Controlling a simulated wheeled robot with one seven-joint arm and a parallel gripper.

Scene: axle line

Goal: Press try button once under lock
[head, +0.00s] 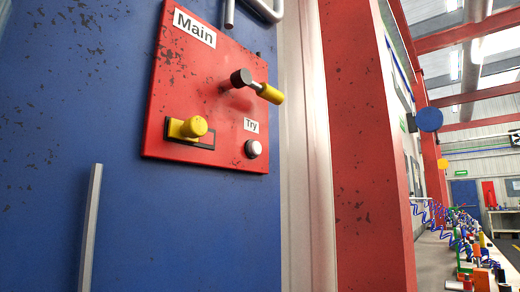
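The red panel (170,115), labelled "Main", is fixed on a blue surface and looks scuffed. The white try button (253,148) sits at its lower right, under a small "Try" label (251,125). A rotary handle (258,86) with a dark hub and yellow grip sticks out above the button, its grip pointing right and slightly down. A yellow knob (194,126) on a dark slot plate sits at the lower left. I cannot make out a lock for certain. My gripper is not in view.
A grey vertical bar (90,230) stands out from the blue surface (200,230) at lower left. A metal handle (265,10) shows above the panel. A red column (365,150) rises at right. Beyond it, a bench holds several coloured items.

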